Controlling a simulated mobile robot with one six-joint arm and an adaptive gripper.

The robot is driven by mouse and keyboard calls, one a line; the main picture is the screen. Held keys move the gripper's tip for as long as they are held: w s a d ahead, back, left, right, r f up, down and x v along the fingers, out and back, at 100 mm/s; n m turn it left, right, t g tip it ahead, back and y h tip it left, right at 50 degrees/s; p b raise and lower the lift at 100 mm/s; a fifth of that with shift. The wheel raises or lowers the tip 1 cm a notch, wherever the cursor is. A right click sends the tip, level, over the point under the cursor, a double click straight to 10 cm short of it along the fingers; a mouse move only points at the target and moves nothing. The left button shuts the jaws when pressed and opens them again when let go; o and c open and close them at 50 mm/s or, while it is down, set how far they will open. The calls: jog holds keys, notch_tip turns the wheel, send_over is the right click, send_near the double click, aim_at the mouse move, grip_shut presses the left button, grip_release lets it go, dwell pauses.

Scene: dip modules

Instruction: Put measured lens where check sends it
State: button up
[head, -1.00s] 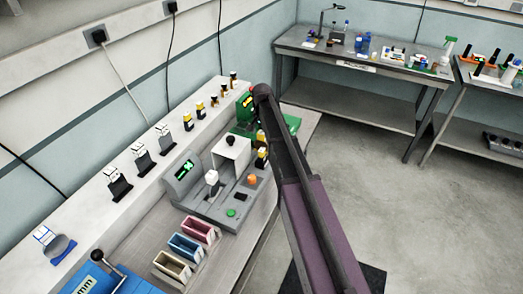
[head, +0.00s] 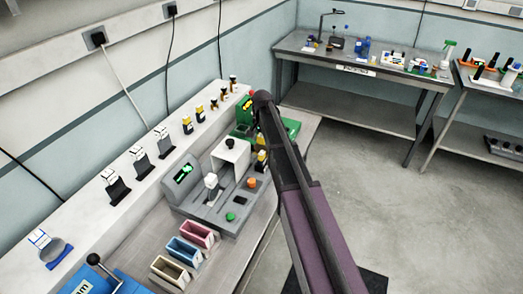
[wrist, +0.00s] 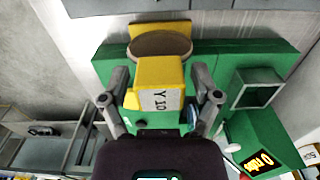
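A lens with a brown round disc (wrist: 160,45) and a yellow tag marked "Y 10" (wrist: 158,85) sits at the green device (wrist: 105,68) in the wrist view. My gripper (wrist: 160,78) is around the yellow tag, with one finger on each side. The fingers look spread, with narrow gaps to the tag. The green device also shows in the head view (head: 291,126), partly hidden by my arm. Its lit display (wrist: 262,161) is tilted and hard to read. A grey checking device (head: 175,193) with a green lit display stands nearer on the bench.
Pink (head: 197,233), blue (head: 186,250) and tan (head: 173,270) bins stand in front of the grey device. Several small yellow-and-dark pieces and dark holders (head: 117,190) line the back shelf. A blue device (head: 95,280) is at the near left. Another bench (head: 350,95) stands behind.

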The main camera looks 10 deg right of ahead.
grip_shut()
jog(key=shift+r, duration=0.15)
notch_tip(320, 180, up, 10)
jog(key=p, duration=1)
dwell(0.7)
